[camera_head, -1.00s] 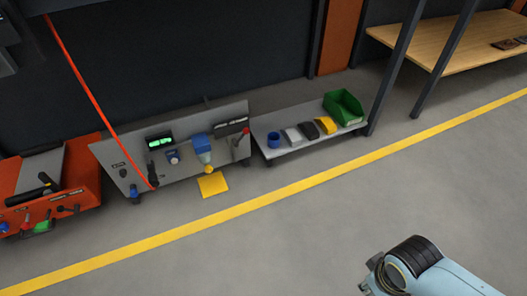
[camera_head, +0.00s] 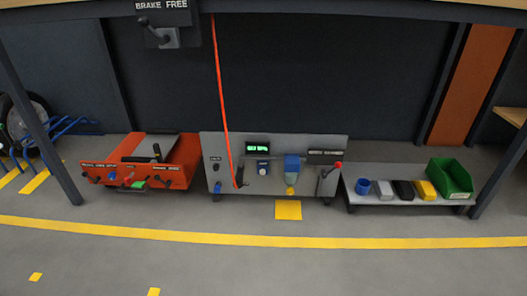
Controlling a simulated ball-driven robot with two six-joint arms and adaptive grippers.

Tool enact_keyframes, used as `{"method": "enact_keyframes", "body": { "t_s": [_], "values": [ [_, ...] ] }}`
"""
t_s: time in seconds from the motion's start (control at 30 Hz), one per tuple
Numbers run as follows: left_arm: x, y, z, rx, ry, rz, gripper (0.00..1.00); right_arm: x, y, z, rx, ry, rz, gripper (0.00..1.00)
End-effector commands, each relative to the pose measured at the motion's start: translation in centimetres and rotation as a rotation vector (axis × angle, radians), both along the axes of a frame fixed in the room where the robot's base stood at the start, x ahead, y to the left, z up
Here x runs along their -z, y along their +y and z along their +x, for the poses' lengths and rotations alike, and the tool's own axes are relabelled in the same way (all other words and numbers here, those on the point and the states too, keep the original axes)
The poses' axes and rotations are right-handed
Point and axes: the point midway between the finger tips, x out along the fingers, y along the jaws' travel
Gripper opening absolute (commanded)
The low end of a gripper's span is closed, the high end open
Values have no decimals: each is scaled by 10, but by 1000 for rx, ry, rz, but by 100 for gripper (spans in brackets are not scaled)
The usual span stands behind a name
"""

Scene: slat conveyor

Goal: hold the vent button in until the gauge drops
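A grey panel (camera_head: 216,150) stands upright against the dark wall at the middle. On it are a lit green display (camera_head: 257,149), a small white-and-blue round fitting (camera_head: 263,167), a blue unit with a pale lower part (camera_head: 291,167), and a yellow knob (camera_head: 290,190) below. A lever with a red knob (camera_head: 338,165) is at its right edge, and a small blue part (camera_head: 217,187) at its lower left. The vent button and gauge are too small to tell apart from these fittings. Neither gripper is in view.
A red hose hangs to the panel (camera_head: 222,90). An orange machine (camera_head: 177,170) stands left. Right, a low bench (camera_head: 360,200) holds a blue cup (camera_head: 363,186), several blocks and a green bin (camera_head: 450,178). Posts flank the area. The floor in front (camera_head: 330,275) is clear.

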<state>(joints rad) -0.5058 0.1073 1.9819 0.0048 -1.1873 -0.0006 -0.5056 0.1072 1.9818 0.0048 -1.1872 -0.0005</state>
Motion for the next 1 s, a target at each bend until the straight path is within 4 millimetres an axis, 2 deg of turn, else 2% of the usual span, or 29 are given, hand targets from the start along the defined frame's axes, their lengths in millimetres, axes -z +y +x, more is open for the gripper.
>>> {"method": "enact_keyframes", "body": {
  "t_s": [0.23,0.53,1.0],
  "values": [
    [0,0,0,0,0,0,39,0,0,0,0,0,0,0],
    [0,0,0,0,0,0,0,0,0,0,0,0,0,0],
    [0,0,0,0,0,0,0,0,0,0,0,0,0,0]
  ]
}}
